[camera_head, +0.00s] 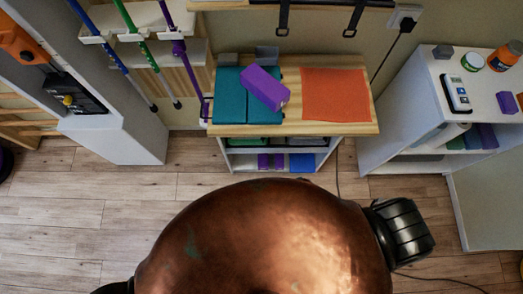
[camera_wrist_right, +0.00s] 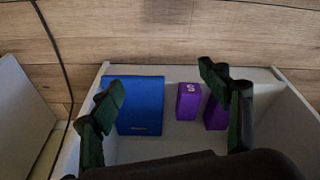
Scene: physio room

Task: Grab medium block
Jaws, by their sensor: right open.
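In the right wrist view, two purple blocks stand in a white-walled shelf compartment. One purple block (camera_wrist_right: 188,101) carries a white "S"; the other purple block (camera_wrist_right: 215,114) is partly hidden by a finger. A larger blue block (camera_wrist_right: 140,104) is beside them. I cannot tell which block is the medium one. My right gripper (camera_wrist_right: 163,80) is open, its dark fingers spread to either side of the view, with nothing held. The head view shows purple blocks (camera_head: 270,162) and a blue block (camera_head: 302,163) on the low shelf. My left gripper is not in view.
A long purple block (camera_head: 264,88) lies on a teal mat (camera_head: 228,96) on the wooden top (camera_head: 352,128), beside an orange mat (camera_head: 335,95). A white shelf unit (camera_head: 400,107) stands right. White compartment walls (camera_wrist_right: 298,104) edge the wrist view. Open wooden floor lies in front.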

